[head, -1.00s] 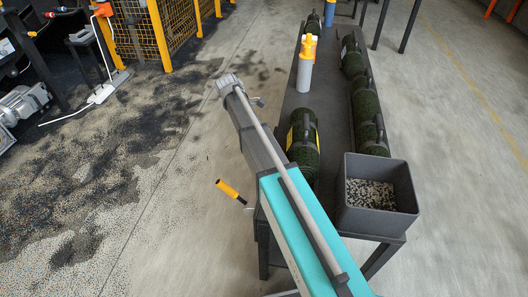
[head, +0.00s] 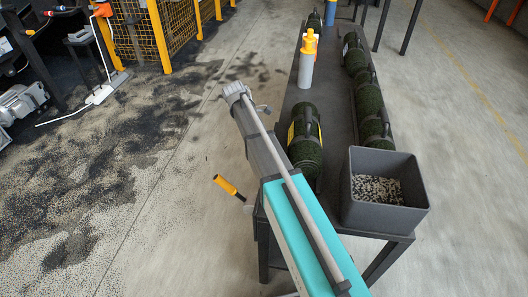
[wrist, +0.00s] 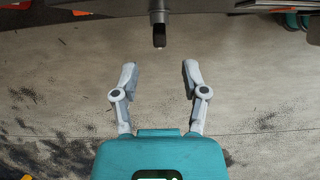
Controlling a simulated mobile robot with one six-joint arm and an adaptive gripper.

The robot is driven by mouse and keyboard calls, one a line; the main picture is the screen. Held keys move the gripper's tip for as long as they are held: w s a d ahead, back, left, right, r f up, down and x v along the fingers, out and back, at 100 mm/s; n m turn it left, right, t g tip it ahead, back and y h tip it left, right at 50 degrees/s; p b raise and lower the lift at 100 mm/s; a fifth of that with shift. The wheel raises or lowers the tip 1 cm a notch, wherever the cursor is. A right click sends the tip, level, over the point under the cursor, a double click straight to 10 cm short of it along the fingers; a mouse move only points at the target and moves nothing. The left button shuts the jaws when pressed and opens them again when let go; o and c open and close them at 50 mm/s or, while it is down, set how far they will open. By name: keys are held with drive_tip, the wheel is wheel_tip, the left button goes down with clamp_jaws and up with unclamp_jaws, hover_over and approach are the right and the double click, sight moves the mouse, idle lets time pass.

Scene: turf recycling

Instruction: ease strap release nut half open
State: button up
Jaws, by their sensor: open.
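My gripper (wrist: 159,76) is open and empty in the wrist view, its two grey fingers spread apart. A dark rod with a rounded black end (wrist: 159,38) hangs at the top middle, beyond the fingertips and roughly in line with the gap. I cannot tell whether it is the strap release nut or part of it. In the head view, green turf rolls with dark straps lie on a dark bench; the nearest left roll (head: 305,150) has a yellow label. No nut can be made out there. My gripper does not show clearly in the head view.
A grey bin of pale and dark granules (head: 388,203) stands at the bench's near end. A white bottle with an orange top (head: 307,66) stands on the bench (head: 338,140). A yellow-handled part (head: 227,187) sticks out left of my arm. The left floor has dark crumbs.

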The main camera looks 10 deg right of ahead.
drive_tip(key=shift+b+x, duration=3.2)
drive_tip(key=shift+x, duration=0.6)
drive_tip(key=shift+c, duration=0.2)
clamp_jaws()
